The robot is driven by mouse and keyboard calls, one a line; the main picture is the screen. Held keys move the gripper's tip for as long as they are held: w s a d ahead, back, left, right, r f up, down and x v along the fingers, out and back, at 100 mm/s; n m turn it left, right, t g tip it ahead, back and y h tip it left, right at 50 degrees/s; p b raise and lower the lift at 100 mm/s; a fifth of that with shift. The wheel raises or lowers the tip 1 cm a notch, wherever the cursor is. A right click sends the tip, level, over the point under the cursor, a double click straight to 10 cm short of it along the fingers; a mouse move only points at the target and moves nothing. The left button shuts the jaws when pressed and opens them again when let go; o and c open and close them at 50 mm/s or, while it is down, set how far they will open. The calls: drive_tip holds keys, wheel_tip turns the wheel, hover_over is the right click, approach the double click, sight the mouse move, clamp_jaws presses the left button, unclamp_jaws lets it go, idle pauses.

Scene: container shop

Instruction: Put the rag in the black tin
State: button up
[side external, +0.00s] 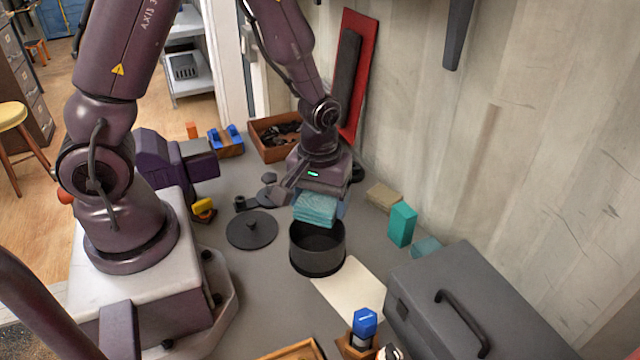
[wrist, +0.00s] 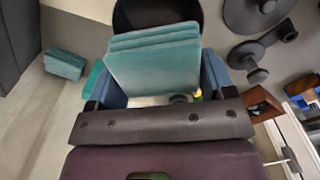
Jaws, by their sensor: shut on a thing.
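The rag (side external: 315,209) is a folded teal cloth. My gripper (side external: 318,200) is shut on it and holds it up over the black tin (side external: 317,257). In the wrist view the rag (wrist: 153,62) sits between the blue fingers of my gripper (wrist: 155,85), with the black tin (wrist: 158,14) partly hidden beyond it. The tin is round, open at the top and stands upright on the grey bench. A black lid with a knob (side external: 252,230) lies flat on the bench left of the tin.
A pale sheet (side external: 352,289) lies beside the tin. A teal block (side external: 402,225) and a tan block (side external: 384,196) stand to the right. A large grey toolbox (side external: 470,300) fills the front right. A wooden box of dark parts (side external: 275,137) is behind. The wall bounds the right side.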

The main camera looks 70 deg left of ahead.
sight(319, 197)
drive_tip(key=shift+f, duration=1.8)
drive_tip(key=o, duration=0.9)
drive_tip(key=shift+o, duration=0.2)
wheel_tip(319, 197, up, 7)
drive_tip(key=shift+r, duration=0.1)
